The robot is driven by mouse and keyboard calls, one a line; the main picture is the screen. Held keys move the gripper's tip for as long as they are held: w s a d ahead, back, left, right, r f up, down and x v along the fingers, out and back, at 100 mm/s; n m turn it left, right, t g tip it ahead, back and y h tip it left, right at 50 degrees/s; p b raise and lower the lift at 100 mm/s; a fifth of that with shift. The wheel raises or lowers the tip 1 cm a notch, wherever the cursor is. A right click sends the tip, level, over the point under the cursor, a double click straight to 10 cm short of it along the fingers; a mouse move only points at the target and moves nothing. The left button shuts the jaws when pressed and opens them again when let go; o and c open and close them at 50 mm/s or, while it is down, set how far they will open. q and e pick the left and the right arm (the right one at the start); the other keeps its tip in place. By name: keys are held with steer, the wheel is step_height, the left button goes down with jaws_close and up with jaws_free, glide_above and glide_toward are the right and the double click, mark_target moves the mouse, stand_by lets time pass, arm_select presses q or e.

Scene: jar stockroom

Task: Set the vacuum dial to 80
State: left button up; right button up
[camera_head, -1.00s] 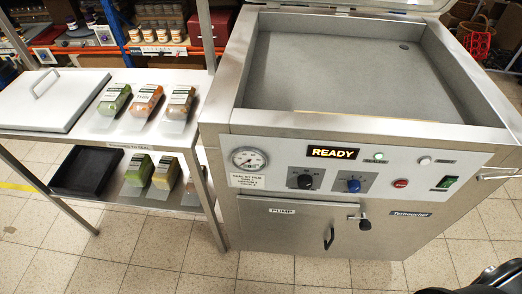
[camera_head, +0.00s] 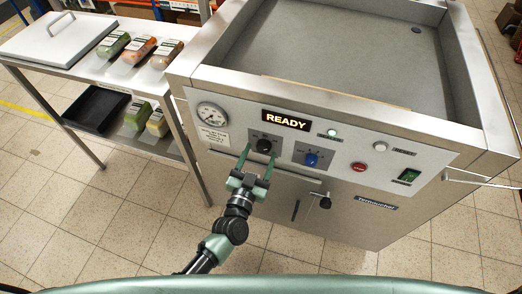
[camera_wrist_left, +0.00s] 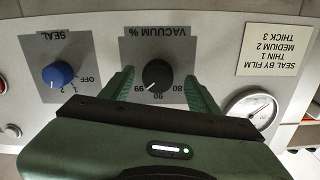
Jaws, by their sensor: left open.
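The vacuum dial (camera_head: 264,146) is a black round knob on the grey front panel of the vacuum machine (camera_head: 330,158). In the left wrist view the panel is upside down; the dial (camera_wrist_left: 157,73) sits under the "VACUUM %" label, with marks 99, 90 and 80. Its pale pointer mark appears to face 99. My left gripper (camera_head: 258,157) is open in front of the dial. In the left wrist view its green fingers (camera_wrist_left: 157,88) stand on either side of the knob; I cannot tell whether they touch it. My right gripper is out of view.
A blue seal knob (camera_head: 312,159) is beside the dial, and a round gauge (camera_head: 212,114) is on its other side. The display (camera_head: 286,119) reads READY. A red button (camera_head: 358,166) and a green switch (camera_head: 408,176) are farther right.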

arm_select(q)
steer(key=shift+x, duration=0.75)
steer(key=shift+w+d, duration=0.1)
steer(key=shift+d, duration=0.05)
jaws_close()
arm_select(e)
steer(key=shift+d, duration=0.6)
